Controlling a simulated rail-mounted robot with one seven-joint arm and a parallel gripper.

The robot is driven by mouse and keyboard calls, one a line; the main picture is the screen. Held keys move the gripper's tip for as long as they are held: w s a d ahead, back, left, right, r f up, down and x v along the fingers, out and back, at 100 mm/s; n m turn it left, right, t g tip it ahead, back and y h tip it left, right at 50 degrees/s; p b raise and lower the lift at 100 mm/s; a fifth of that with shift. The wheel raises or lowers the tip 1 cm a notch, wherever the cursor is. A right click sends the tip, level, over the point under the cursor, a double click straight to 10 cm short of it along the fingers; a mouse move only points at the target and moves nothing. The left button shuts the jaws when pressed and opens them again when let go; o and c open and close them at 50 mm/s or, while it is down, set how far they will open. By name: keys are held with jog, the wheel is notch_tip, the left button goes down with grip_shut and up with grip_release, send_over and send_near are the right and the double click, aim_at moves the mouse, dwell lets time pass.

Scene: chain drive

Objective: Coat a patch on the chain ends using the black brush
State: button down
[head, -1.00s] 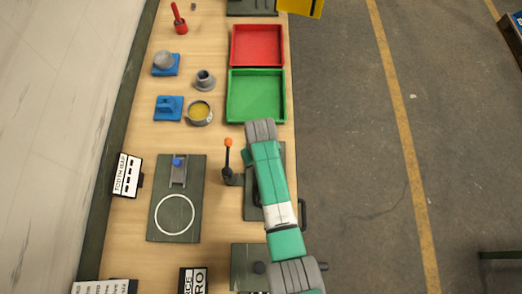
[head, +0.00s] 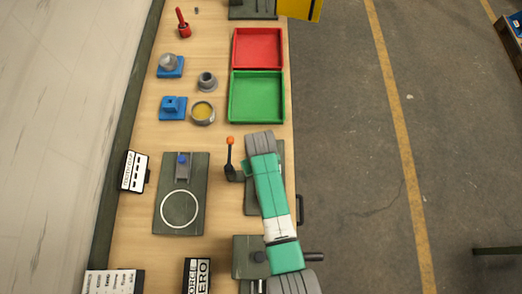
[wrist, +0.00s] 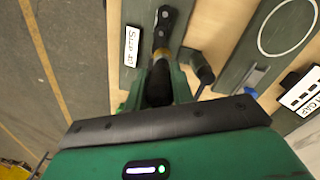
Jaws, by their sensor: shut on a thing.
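My gripper (wrist: 158,84) shows in the wrist view, its green fingers shut on a dark, round-handled thing, which looks like the black brush (wrist: 158,92). A brownish band (wrist: 162,53) shows just beyond the fingers; I cannot tell if it is the brush's tip. Past it, a dark linked piece with a round hole, perhaps the chain ends (wrist: 165,20), lies over a dark plate (wrist: 138,12). I cannot tell whether the brush touches it.
An orange-tipped lever (head: 230,155) stands just left of my arm. A plate with a white ring (head: 180,228) lies further left. Green (head: 257,97) and red (head: 258,48) trays, a cup of yellow stuff (head: 203,112) and blue stands (head: 172,108) are further up.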

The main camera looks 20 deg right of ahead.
jog(key=shift+r, duration=1.95)
